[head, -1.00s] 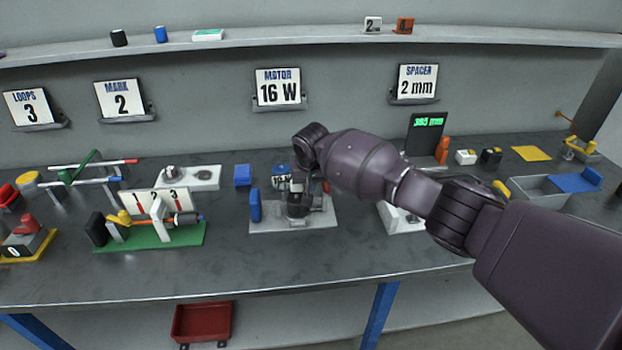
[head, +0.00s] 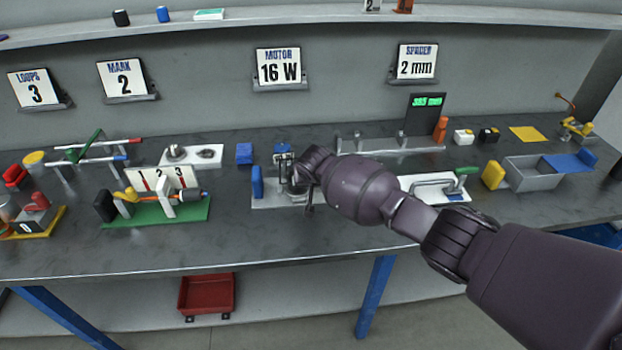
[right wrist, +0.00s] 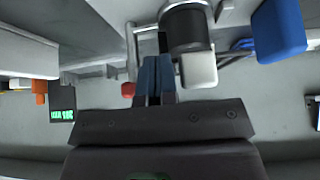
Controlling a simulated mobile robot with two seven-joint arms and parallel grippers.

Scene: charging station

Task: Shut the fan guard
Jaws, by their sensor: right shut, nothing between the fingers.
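A fixture on a pale grey base plate (head: 268,205) stands mid-bench in the head view, with a blue upright block (head: 257,182) at its left end. My right arm covers much of it, and I cannot make out the fan guard for sure. My right gripper (right wrist: 154,65) is shut and empty, its two blue fingers together in the right wrist view. A dark cylinder (right wrist: 188,32) with a pale block (right wrist: 198,70) is close beside the fingertips. A small red knob (right wrist: 128,89) shows on their other side. My left gripper is not in view.
A green-based stand with numbers (head: 155,212) is left of the fixture. A plate with a green-tipped handle (head: 462,172) is on the right, and a grey tray (head: 535,178) lies beyond it. The front strip of the bench (head: 200,262) is clear.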

